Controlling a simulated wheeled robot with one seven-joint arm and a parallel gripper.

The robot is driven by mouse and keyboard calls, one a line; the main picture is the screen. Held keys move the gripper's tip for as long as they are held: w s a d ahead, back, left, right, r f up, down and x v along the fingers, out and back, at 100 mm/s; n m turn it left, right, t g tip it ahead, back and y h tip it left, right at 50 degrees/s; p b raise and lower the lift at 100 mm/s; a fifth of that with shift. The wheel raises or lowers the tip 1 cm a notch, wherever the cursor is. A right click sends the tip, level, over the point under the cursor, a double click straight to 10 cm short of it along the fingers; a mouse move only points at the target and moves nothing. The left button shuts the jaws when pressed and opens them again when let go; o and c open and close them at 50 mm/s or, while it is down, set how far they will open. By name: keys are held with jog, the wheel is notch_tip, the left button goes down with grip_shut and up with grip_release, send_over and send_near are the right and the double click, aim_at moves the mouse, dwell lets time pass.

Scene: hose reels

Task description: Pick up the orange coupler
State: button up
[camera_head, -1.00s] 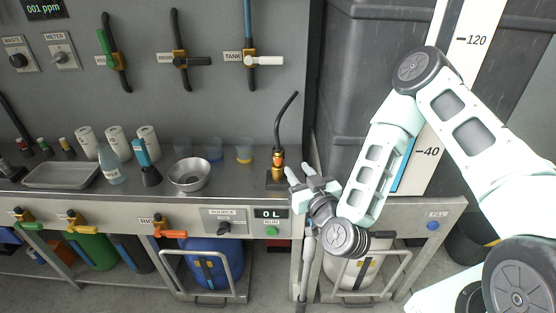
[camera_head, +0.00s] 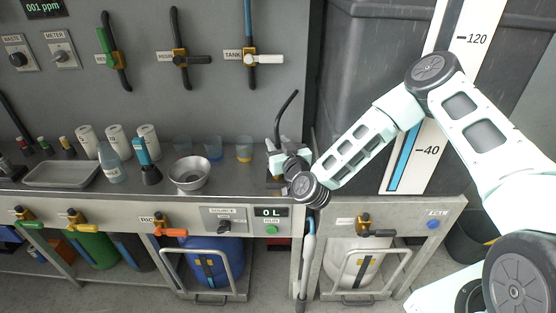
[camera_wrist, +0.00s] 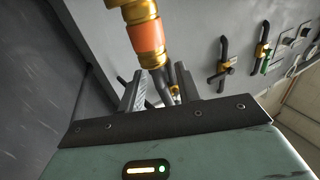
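The orange coupler (camera_wrist: 147,37) is a brass fitting with an orange band. It fills the top middle of the wrist view, close to the camera. In the head view my gripper (camera_head: 278,146) covers it; only the black hose (camera_head: 287,112) above shows. In the wrist view my gripper (camera_wrist: 160,74) has its two grey fingers apart, with a gap between them. The coupler's lower brass end appears near the left fingertip. I cannot tell whether it lies between the fingers or whether they touch it.
A metal bowl (camera_head: 189,175) stands left of my gripper on the steel bench (camera_head: 236,186), with small cups (camera_head: 244,150) behind it. The grey wall panel (camera_head: 215,100) rises behind. A large dark tank (camera_head: 365,85) stands to the right.

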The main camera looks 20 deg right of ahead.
jog(key=shift+w, duration=0.15)
grip_shut()
jog(key=shift+r, duration=0.1)
